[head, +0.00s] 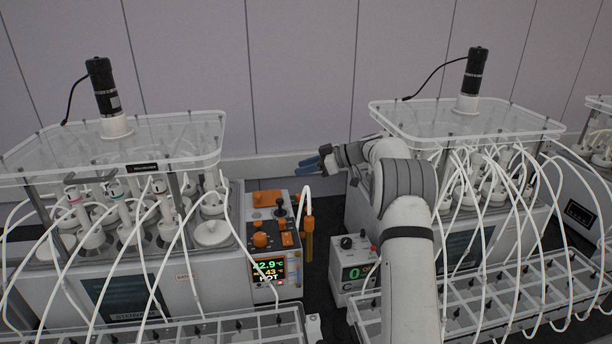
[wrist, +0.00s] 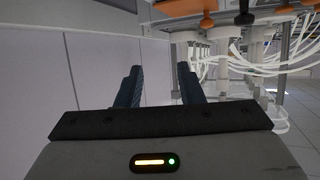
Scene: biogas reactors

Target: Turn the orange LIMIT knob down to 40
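The control box (head: 273,285) at the middle left carries several orange controls. A round orange knob (head: 260,240) stands on its top above the screen (head: 268,270); I cannot read a LIMIT label. The screen shows about 22.9°C, a smaller line that looks like 43, and HOT. My gripper (head: 318,161) is behind and to the right of the box, apart from the knobs, with blue fingers pointing left. In the wrist view my gripper (wrist: 160,85) has its fingers spread with nothing between them. Orange parts (wrist: 207,21) show at that view's top edge.
A black joystick-like control (head: 281,208) and an orange-handled wand (head: 309,238) are close to the knob. Clear-lidded reactors (head: 120,146) with white tubes stand left and right. A small white box (head: 352,277) with a green digit is right of a dark gap.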

